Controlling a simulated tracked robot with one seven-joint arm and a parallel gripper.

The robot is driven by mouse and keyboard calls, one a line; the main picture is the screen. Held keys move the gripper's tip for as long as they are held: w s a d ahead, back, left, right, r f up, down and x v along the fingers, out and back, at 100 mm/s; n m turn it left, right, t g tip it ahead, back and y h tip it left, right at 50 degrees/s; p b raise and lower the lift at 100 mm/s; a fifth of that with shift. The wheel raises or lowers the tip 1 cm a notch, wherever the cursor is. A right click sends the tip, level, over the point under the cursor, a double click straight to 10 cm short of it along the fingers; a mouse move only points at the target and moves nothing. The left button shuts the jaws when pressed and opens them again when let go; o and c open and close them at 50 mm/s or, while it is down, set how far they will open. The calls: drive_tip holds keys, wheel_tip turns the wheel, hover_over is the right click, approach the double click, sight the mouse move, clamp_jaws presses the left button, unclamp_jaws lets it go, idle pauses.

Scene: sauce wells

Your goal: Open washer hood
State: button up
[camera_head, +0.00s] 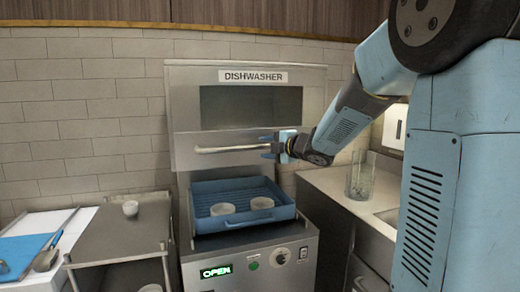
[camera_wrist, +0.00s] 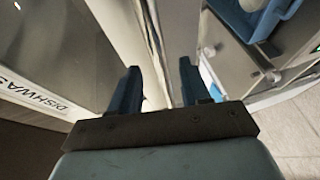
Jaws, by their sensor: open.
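The dishwasher hood (camera_head: 183,115) is a steel box with a dark window and a "DISHWASHER" label. It stands raised, with an open gap below it. Its pale horizontal handle (camera_head: 225,149) runs along the lower front. My gripper (camera_head: 268,146) is at the handle's right end, jaws open. In the wrist view, the two dark fingers of my gripper (camera_wrist: 160,78) lie on either side of a pale bar, which looks like the handle (camera_wrist: 153,45); contact cannot be told. The green display (camera_head: 215,271) on the base reads "OPEN".
A blue rack (camera_head: 240,224) with two white bowls sits under the hood. A steel stand (camera_head: 115,237) with a small white cup (camera_head: 130,208) is at left. A counter with a clear glass container (camera_head: 361,178) is at right, beside my arm.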

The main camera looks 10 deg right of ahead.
drive_tip(key=v, duration=0.9)
drive_tip(key=s+d+m+h, duration=0.7)
drive_tip(key=s+m+h, duration=0.25)
drive_tip(key=m, duration=0.55)
drive_tip(key=s+a+f+m+g, duration=0.3)
drive_tip(key=s+f+m+g, duration=0.1)
drive_tip(key=s, duration=0.5)
drive_tip(key=s+a+f+m+g+y, duration=0.1)
drive_tip(key=s+a+f+m+g, duration=0.3)
drive_tip(key=s, duration=0.6)
drive_tip(key=shift+f, duration=0.5)
